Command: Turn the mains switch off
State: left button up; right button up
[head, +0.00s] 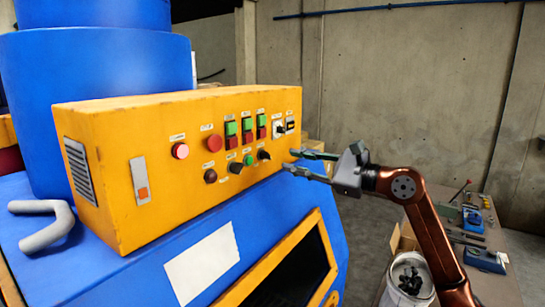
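A yellow control box (120,170) sits on a blue machine. A rotary switch with a dark handle on a pale plate (279,129) is near the right end of its front panel and looks like the mains switch; the labels are too small to read. Its handle looks tilted, but its setting cannot be read. My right gripper (289,161) is by the right end of the box, below and right of this switch. Its two fingers point left, apart, with nothing between them. They appear clear of the switch. My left gripper is out of view.
Beside the switch are green-and-red push-button pairs (247,131), dark knobs (264,155) and a red button (214,143). A grey bent handle (45,225) is at left. A bench (500,275) with tools and a white bucket (409,262) stand at right.

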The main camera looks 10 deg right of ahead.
aim_at(270, 156)
jog(key=p+x, duration=0.2)
jog(key=x, duration=0.5)
jog(key=shift+w+a+f, duration=0.1)
jog(key=shift+w+a, duration=0.2)
grip_shut()
